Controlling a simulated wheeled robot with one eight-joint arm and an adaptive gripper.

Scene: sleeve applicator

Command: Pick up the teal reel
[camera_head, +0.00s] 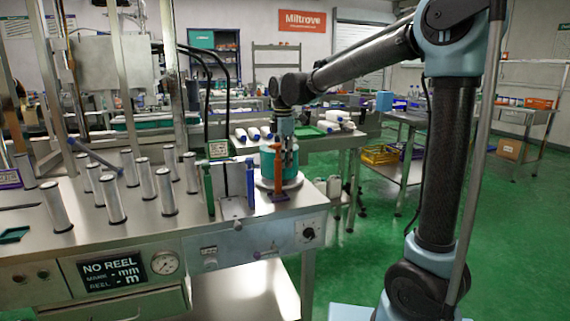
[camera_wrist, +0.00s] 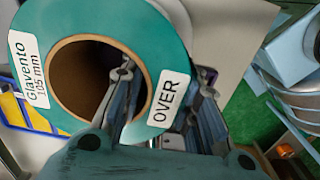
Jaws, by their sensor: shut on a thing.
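The teal reel (camera_head: 267,160) is at the right end of the steel machine table, over a white round plate (camera_head: 293,181). In the wrist view the reel (camera_wrist: 110,22) shows its brown hollow core and white labels reading "clavento 105 mm" and "OVER". My gripper (camera_head: 288,156) is at the reel from above. In the wrist view my gripper (camera_wrist: 160,90) has one finger in the core and the other outside the rim, shut on the reel's wall. I cannot tell whether the reel touches the plate. An orange post hides part of it.
The orange post (camera_head: 278,178) stands close in front of the reel. Blue (camera_head: 250,184) and green (camera_head: 208,188) uprights stand to its left, then several metal rollers (camera_head: 112,200). A display (camera_head: 112,268) reads "NO REEL". Green floor (camera_head: 400,215) is open to the right.

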